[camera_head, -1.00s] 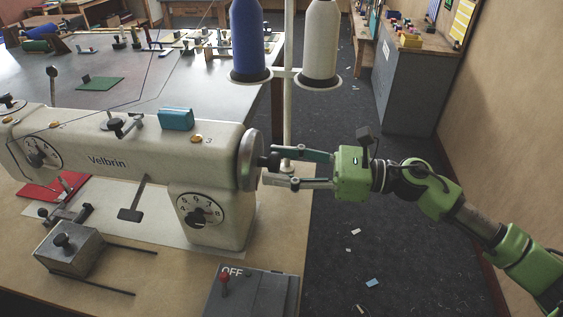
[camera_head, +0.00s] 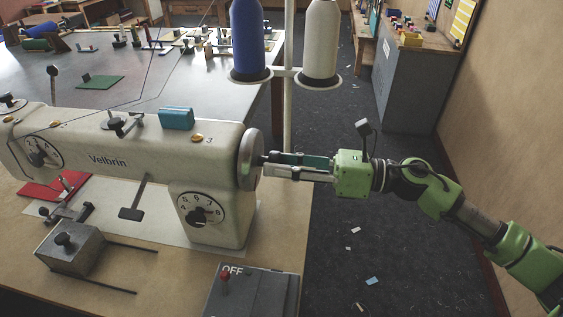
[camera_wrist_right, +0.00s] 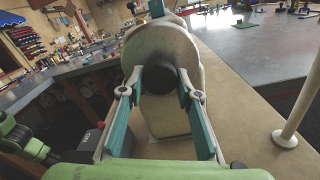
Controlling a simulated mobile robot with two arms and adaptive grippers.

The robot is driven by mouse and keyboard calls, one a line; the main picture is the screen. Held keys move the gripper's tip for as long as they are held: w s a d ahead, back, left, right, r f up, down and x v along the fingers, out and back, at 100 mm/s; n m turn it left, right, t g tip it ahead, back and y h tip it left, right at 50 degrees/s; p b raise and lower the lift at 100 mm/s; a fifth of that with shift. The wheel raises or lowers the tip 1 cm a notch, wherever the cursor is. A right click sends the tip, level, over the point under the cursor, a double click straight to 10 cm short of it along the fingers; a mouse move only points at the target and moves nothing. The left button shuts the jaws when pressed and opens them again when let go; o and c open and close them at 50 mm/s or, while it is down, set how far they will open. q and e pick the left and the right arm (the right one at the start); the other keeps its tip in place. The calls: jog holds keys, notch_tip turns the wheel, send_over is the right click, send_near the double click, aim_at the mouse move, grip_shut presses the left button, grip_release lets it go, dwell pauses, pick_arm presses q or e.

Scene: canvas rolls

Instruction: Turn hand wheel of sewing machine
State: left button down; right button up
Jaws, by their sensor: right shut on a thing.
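The cream sewing machine (camera_head: 105,150), marked Velbrin, stands on the table. Its grey round hand wheel (camera_head: 250,160) is at the machine's right end, and it also shows in the wrist view (camera_wrist_right: 165,42). A dark knob (camera_wrist_right: 161,79) stands out from the wheel's middle. My right gripper (camera_head: 268,163) reaches in from the right, its fingertips close to the wheel face. In the wrist view its two teal-padded fingers (camera_wrist_right: 159,84) are shut around the knob, one on each side. In the head view the fingers mostly hide the knob. My left gripper is out of view.
A numbered dial (camera_head: 201,208) is on the machine's front. A grey switch box (camera_head: 250,292) with a red lever sits at the table's front edge. A thread stand with blue (camera_head: 247,40) and cream (camera_head: 320,40) cones rises behind my gripper. Open floor lies right of the table.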

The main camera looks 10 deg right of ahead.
jog(key=m+p, duration=0.2)
jog(key=m, duration=0.2)
jog(key=m+p, duration=0.2)
jog(key=m, duration=0.2)
jog(key=m+p, duration=0.2)
jog(key=m, duration=0.3)
jog(key=shift+r, duration=0.35)
jog(key=m+p, duration=0.2)
jog(key=m, duration=0.1)
jog(key=shift+m+p, duration=0.3)
jog(key=shift+p, duration=0.1)
jog(key=m+p, duration=0.2)
jog(key=m, duration=0.1)
jog(key=shift+m, duration=0.3)
jog(key=m+p, duration=0.2)
jog(key=m, duration=0.1)
jog(key=shift+p, duration=0.3)
jog(key=shift+m+p, duration=0.7)
jog(key=shift+m, duration=0.8)
jog(key=shift+f, duration=0.1)
